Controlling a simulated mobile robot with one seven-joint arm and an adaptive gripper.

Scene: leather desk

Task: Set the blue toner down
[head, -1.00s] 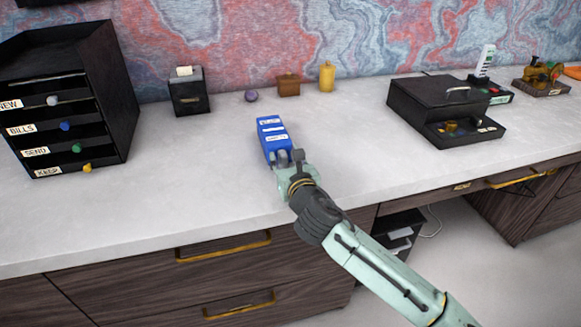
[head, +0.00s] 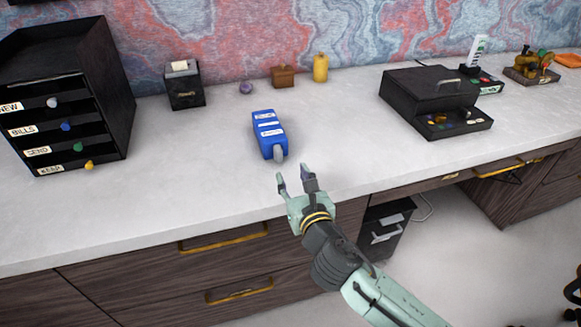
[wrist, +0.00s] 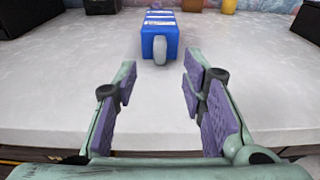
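The blue toner (head: 268,134) is a blue box with white labels and a grey handle at its near end. It rests on the pale desktop (head: 200,180) near the middle. My gripper (head: 294,178) is open and empty, in front of the toner toward the desk's near edge. In the wrist view the toner (wrist: 158,38) stands beyond the open fingers (wrist: 160,100), with its grey handle facing me and a clear gap between.
A black drawer organizer (head: 65,95) stands at left. A small black box (head: 185,86), a purple ball (head: 246,88), a brown box (head: 284,77) and a yellow bottle (head: 320,68) line the wall. A black cash box (head: 432,100) is at right.

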